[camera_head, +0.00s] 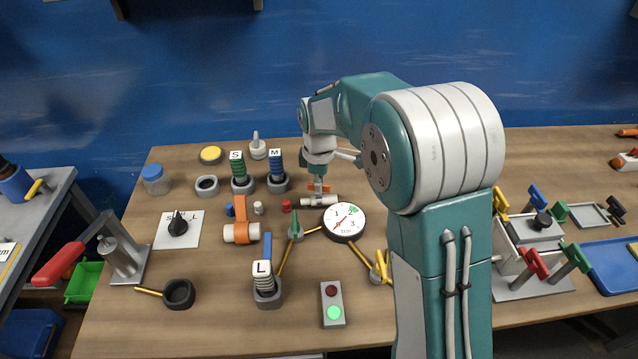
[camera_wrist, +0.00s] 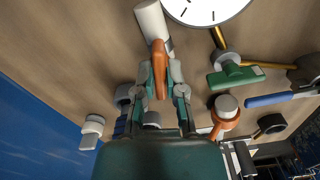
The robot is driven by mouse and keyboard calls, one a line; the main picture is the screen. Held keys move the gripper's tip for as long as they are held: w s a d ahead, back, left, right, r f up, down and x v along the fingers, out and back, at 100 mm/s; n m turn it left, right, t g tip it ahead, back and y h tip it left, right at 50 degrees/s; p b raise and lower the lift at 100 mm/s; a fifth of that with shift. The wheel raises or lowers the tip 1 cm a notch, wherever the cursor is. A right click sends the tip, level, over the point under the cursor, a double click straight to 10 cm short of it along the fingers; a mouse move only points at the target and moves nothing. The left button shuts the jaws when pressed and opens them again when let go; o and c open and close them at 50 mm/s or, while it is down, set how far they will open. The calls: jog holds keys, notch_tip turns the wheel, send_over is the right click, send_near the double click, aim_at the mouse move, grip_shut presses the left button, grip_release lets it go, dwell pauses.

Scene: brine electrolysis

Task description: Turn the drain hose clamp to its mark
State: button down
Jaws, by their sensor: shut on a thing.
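My gripper (camera_head: 318,181) points down at the back middle of the table. In the wrist view its fingers (camera_wrist: 160,75) are shut on an orange clamp lever (camera_wrist: 159,62), one finger on each side. A short white hose piece (camera_wrist: 151,22) lies at the lever's far end; it also shows in the head view (camera_head: 320,200), just below my gripper. The orange lever (camera_head: 318,187) is largely hidden there. A second orange clamp (camera_head: 241,220) sits around another white hose piece (camera_head: 235,233) farther left, with its handle up. I cannot make out a mark on either.
A round dial gauge (camera_head: 344,222) stands close to the right of the held clamp. A green-handled valve (camera_head: 295,227) with yellow pipes is in front. Springs marked S (camera_head: 239,168) and M (camera_head: 277,167) stand close to the left.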

jog(key=shift+w+a+r+n, duration=0.1)
jog(key=shift+w+r+n, duration=0.05)
jog(key=shift+n, duration=1.15)
jog(key=c, duration=0.8)
grip_release()
jog(key=shift+o, duration=0.4)
notch_tip(320, 180, up, 12)
jog(key=shift+a+f, duration=0.1)
jog(key=shift+f, duration=0.1)
